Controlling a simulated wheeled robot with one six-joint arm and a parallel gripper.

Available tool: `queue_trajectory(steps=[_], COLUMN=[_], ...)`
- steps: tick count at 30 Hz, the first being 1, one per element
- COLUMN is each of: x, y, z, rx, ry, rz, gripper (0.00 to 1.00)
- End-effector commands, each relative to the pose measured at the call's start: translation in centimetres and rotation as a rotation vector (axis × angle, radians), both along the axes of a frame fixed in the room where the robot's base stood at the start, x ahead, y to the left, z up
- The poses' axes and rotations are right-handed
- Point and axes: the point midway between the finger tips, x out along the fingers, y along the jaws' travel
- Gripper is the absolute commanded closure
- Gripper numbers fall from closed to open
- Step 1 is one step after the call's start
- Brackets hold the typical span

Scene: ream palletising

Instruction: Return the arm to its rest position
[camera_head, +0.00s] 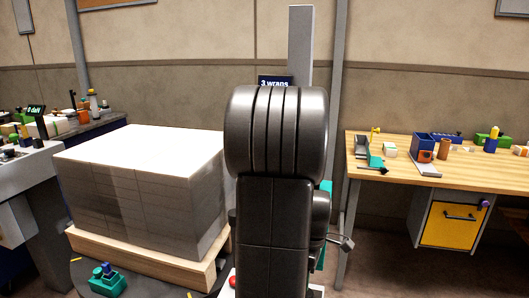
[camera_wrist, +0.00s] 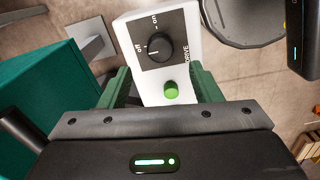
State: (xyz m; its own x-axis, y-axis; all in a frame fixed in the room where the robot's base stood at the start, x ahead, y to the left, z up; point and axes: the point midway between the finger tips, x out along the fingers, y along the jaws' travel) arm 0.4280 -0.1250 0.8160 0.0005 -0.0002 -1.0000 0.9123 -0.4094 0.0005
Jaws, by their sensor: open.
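My gripper (camera_wrist: 160,88) shows in the wrist view, with its two green fingers apart and nothing seen held between them. A white control box (camera_wrist: 185,25) marked DRIVE lies beyond and between the fingers; I cannot tell whether they touch it. The box has a black knob (camera_wrist: 160,47) between "off" and "on" labels, its white mark seemingly towards "off", and a green button (camera_wrist: 171,89). In the head view my black arm fills the middle and hides my gripper and most of what is behind it.
A stack of reams (camera_head: 140,185) with a wrapped-looking sheen stands on a wooden pallet (camera_head: 150,265) at left, on a dark round turntable (camera_head: 82,272). A "3 wraps" sign (camera_head: 275,82) shows behind my arm. A wooden workbench (camera_head: 400,170) with small items is at right.

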Motion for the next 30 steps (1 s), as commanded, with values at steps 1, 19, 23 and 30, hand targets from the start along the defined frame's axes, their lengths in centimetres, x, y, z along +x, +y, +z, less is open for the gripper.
queue_trajectory(steps=[1, 19, 23, 30], x=[-0.1, 0.0, 0.0, 0.0], y=[0.0, 0.0, 0.0, 0.0], z=[-1.3, -6.8, -6.8, -6.0], rx=[0.002, 0.000, 0.000, 0.000], ry=[0.006, 0.000, 0.000, -0.002], rz=[0.000, -0.004, -0.004, -0.002], gripper=[0.42, 0.42, 0.42, 0.42])
